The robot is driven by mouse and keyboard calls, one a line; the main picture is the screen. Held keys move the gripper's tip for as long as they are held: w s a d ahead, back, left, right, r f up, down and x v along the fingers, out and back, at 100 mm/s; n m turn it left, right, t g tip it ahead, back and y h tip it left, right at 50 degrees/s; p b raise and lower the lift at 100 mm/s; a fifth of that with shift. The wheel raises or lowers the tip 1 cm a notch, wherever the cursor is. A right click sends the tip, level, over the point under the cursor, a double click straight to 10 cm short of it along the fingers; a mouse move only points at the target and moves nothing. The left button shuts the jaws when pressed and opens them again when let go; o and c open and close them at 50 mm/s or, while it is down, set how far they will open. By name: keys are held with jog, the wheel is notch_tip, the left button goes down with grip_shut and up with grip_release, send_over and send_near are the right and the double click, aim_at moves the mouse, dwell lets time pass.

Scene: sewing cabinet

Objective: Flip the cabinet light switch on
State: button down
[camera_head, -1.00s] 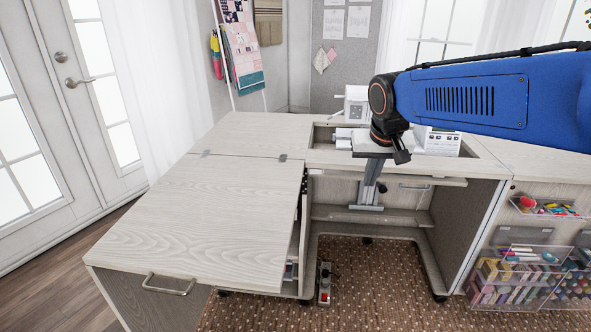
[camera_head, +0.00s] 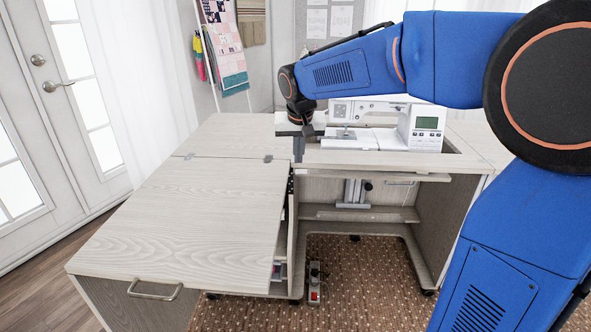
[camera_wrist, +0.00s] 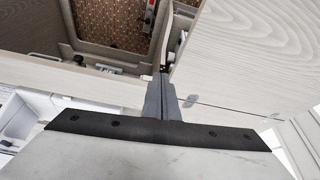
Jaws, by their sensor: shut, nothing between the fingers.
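The sewing cabinet (camera_head: 190,205) has pale wood-grain tops and an open knee space. My gripper (camera_head: 298,158) points down at the cabinet's middle, near the hinged seam between the tops. Its fingers are shut and empty. In the wrist view my gripper (camera_wrist: 162,80) sits over the gap beside the wood panel (camera_wrist: 250,50), with the knee space beyond. I cannot make out a cabinet light switch for certain; my gripper may hide it. A power strip with a red switch (camera_head: 314,288) lies on the carpet under the cabinet.
A white sewing machine (camera_head: 425,125) stands in the recess right of my gripper. A metal handle (camera_head: 155,290) is on the left leaf's front. The left leaf's top is clear. My own arm covers the right side of the head view.

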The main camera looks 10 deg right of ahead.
aim_at(297, 168)
jog(key=x, duration=0.3)
jog(key=w+x, duration=0.1)
jog(key=x, duration=0.3)
jog(key=w+r+x, duration=0.1)
jog(key=x, duration=0.3)
jog(key=shift+w+d, duration=0.3)
jog(key=shift+d, duration=0.05)
jog(key=shift+w+d, duration=0.1)
jog(key=shift+w, duration=0.35)
jog(key=shift+w, duration=0.1)
jog(key=shift+w, duration=0.1)
jog(key=shift+s+d, duration=0.5)
jog(key=shift+d, duration=0.1)
